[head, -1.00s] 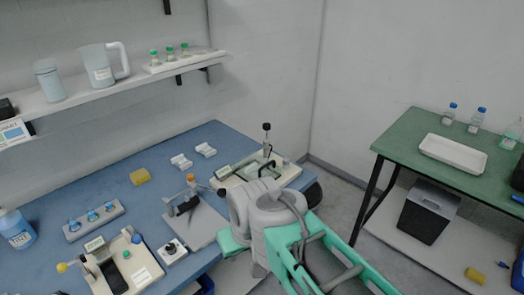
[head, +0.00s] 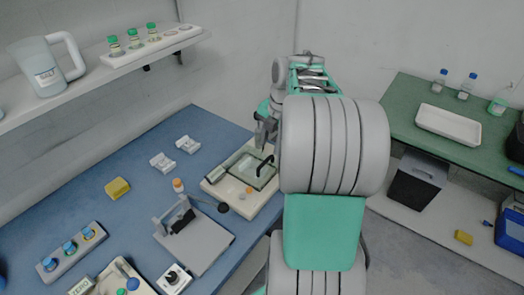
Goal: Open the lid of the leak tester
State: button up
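The device that looks like the leak tester is a cream base (head: 215,189) at the right end of the blue bench. A clear, dark-edged lid (head: 240,169) lies over it, with a black curved handle (head: 265,165) near its right side. I cannot tell whether the lid is fully down. My gripper (head: 263,140) is just above and behind the handle, pointing down. It is small and partly hidden by my arm, so I cannot see whether its fingers are apart or touch the handle. My arm also covers the device's right side.
Left of the device stand a grey plate fixture (head: 195,245) and a small orange-capped bottle (head: 178,186). Two white holders (head: 188,145) and a yellow block (head: 117,188) lie on the blue bench (head: 140,220). A green table (head: 400,95) stands at the right.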

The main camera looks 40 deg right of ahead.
aim_at(265, 161)
jog(key=f, duration=0.4)
jog(key=w+f+p, duration=0.1)
jog(key=f, duration=0.1)
jog(key=shift+w+a+f, duration=0.1)
jog(key=shift+a+f, duration=0.2)
jog(key=shift+f, duration=0.05)
grip_shut()
dwell(1.0)
